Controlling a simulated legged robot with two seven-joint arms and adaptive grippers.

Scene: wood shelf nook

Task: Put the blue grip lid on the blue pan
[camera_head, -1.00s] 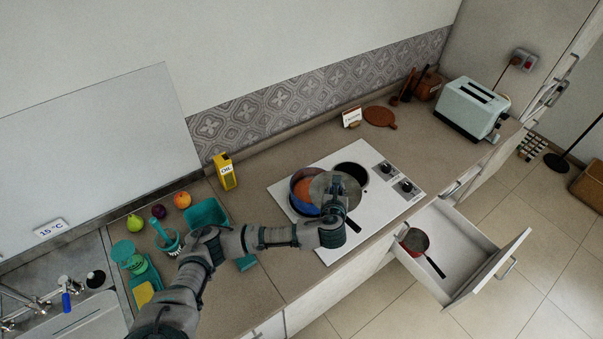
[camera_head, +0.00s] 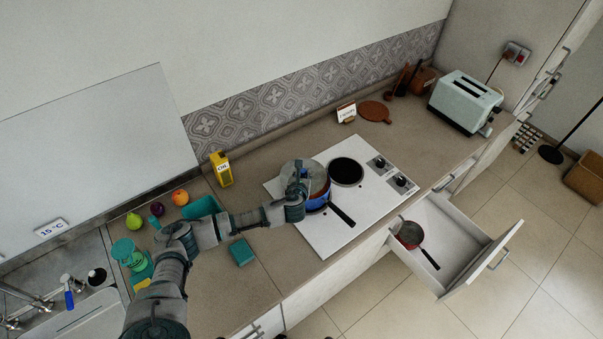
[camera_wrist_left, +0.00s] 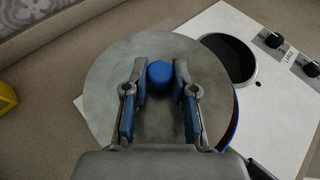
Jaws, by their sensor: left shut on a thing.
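The blue grip lid is a round grey see-through disc (camera_head: 316,170) with a blue knob (camera_wrist_left: 160,73). My left gripper (camera_head: 298,178) is shut on the knob; its fingers stand on either side of it in the left wrist view (camera_wrist_left: 160,98). The blue pan (camera_head: 317,204) stands on the hob's left burner, its black handle pointing to the lower right. The lid overlaps the pan from above but is shifted to the upper left. Part of the pan's blue rim (camera_wrist_left: 234,122) shows past the lid's right edge. Whether they touch is unclear. My right gripper is out of view.
The white hob (camera_head: 330,238) has a bare black burner (camera_head: 346,171) to the right. An open drawer (camera_head: 455,240) holds a red pan (camera_head: 409,235). A yellow oil can (camera_head: 221,169) stands left of the hob, and a teal sponge (camera_head: 242,252) lies on the counter.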

